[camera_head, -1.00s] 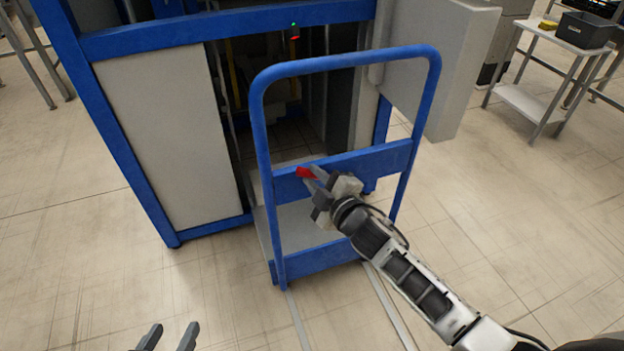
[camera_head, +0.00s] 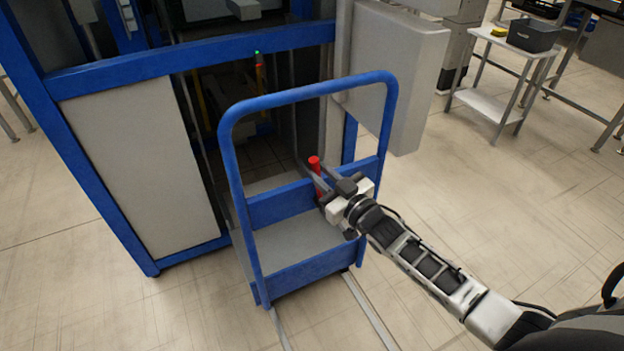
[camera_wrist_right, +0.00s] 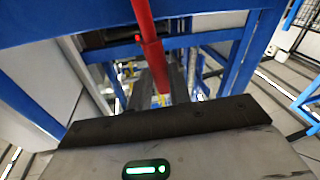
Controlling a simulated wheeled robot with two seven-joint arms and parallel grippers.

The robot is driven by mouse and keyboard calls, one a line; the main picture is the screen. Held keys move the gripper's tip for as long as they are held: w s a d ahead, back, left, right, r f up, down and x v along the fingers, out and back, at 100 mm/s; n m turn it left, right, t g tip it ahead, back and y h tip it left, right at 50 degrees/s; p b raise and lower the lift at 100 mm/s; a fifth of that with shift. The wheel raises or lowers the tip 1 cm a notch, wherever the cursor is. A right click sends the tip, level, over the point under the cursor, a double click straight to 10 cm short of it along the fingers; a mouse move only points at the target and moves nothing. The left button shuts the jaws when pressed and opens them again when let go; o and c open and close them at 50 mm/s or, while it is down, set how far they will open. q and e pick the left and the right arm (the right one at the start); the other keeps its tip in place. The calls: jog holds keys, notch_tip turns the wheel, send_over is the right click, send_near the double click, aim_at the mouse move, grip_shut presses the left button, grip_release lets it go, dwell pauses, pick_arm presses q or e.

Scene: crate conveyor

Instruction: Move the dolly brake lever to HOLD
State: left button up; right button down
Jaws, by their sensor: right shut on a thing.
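The dolly (camera_head: 388,120) has a blue tube handle frame and a grey deck, and stands in front of a blue-framed machine. Its red brake lever (camera_head: 315,163) stands close to upright at the right part of the blue crossbar. My right gripper (camera_head: 319,180) is shut on the lever below its top end, and its fingers hide part of the lever. In the right wrist view, the red lever (camera_wrist_right: 152,50) runs from the top edge down to between the dark fingers. No HOLD marking can be read. My left gripper is not in view.
The blue-framed machine with a pale panel (camera_head: 140,180) stands behind the dolly at left. A grey box-shaped panel (camera_head: 395,75) is close behind the handle's right side. A small table (camera_head: 505,55) with a dark bin (camera_head: 533,35) stands at back right. The floor at right is clear.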

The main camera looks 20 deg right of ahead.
jog(key=shift+d+m+t, duration=0.3)
jog(key=shift+d+m, duration=0.6)
jog(key=shift+d, duration=0.1)
jog(key=c, duration=1.3)
grip_release()
jog(key=v, duration=1.6)
jog(key=shift+p, duration=0.4)
jog(key=shift+r, duration=0.15)
